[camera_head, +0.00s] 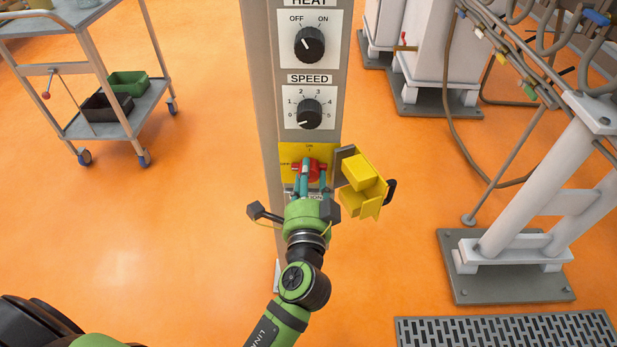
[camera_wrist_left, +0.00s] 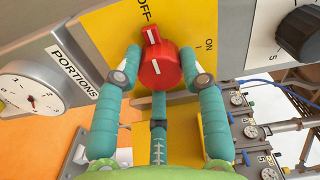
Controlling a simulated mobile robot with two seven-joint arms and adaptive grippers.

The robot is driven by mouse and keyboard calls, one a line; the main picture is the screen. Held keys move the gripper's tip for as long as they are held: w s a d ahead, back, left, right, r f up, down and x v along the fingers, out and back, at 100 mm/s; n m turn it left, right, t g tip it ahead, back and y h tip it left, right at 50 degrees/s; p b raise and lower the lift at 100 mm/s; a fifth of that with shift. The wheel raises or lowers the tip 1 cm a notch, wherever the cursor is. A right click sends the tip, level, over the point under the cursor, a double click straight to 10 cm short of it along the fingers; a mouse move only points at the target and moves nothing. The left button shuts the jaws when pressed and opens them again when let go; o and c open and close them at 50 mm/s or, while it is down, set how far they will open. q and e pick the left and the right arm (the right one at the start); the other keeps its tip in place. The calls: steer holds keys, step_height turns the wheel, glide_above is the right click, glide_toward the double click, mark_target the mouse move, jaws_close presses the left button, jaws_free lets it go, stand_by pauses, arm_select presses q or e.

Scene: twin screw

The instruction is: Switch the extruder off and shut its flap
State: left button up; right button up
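The red rotary switch (camera_head: 307,170) sits on a yellow plate (camera_head: 290,152) on the grey column. In the left wrist view the red switch (camera_wrist_left: 158,68) has its grip end pointing to the OFF label, with ON off to the right. The yellow flap (camera_head: 364,182) stands open to the right of the plate, with a black handle (camera_head: 391,190) on its outer side. My left gripper (camera_head: 312,178) is in front of the switch. My right gripper does not show.
Above the switch are the SPEED dial (camera_head: 309,113) and HEAT knob (camera_head: 310,44). A PORTIONS dial (camera_wrist_left: 22,95) shows in the left wrist view. A trolley (camera_head: 105,120) stands left, and white machine legs (camera_head: 535,190) right. Orange floor is open to the left.

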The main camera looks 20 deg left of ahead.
arm_select(q)
steer(key=o, duration=0.3)
steer(key=shift+d, duration=0.15)
steer(key=shift+s, duration=0.1)
steer(key=v, duration=1.1)
steer(key=shift+s+d+r, duration=0.1)
steer(key=shift+s, duration=0.25)
